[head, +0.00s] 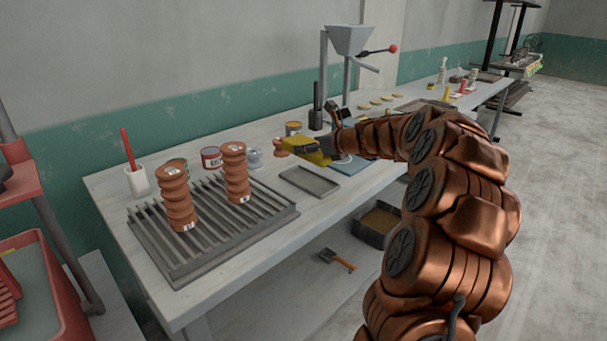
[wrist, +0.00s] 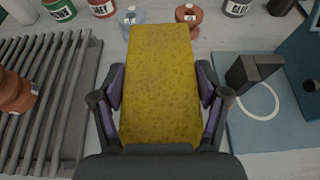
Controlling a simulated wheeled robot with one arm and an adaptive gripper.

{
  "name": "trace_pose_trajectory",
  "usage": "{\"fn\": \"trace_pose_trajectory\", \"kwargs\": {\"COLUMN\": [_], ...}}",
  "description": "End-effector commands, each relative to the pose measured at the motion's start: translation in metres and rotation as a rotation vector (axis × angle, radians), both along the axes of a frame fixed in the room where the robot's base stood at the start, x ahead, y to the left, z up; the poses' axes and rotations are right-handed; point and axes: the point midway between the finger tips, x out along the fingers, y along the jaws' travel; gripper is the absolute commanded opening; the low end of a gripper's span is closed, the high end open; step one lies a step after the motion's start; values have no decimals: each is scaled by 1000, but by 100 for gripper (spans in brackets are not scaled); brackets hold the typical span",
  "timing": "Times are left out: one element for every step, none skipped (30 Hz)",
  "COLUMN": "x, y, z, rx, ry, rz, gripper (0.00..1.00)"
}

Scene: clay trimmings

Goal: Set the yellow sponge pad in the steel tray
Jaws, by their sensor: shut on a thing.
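The yellow sponge pad (head: 302,147) is held in my gripper (head: 322,150) above the workbench. In the wrist view the pad (wrist: 162,75) lies lengthwise between both fingers of my gripper (wrist: 162,92), which press on its long sides. The steel tray (head: 310,182), shallow, grey and rectangular, lies on the bench in front of and below the pad in the head view. It looks empty. In the wrist view I cannot make out the tray; the pad and gripper cover the middle of the bench.
A slatted rack (head: 195,232) with two terracotta stacks (head: 177,195) stands left of the tray. Jars, including a red-labelled one (head: 211,157), line the back. Bare bench surrounds the tray's front.

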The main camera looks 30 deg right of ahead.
Motion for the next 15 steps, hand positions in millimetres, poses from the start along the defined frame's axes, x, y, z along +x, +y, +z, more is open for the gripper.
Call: {"fn": "trace_pose_trajectory", "kwargs": {"x": [1,1,1,1,1,1,1,1,1,1,1,1,1,0,0], "y": [2,3,3,3,4,4,3,3,3,3,3,2,2,2,2], "z": [-12,-17,-24,-29,-33,-38,-42,-44,-46,-48,-50,-53,-57,-61,-67], "rx": [5,3,4,3,4,3,4,4,3,3,3,3,3,3,5], "ry": [2,2,2,2,2,2,1,1,1,2,2,2,2,3,3], "rz": [2,4,5,6,6,6,6,6,5,5,4,4,4,3,2], "gripper": [32,32,32,32,32,32,32,32,32,32,32,32,32,32,32]}}
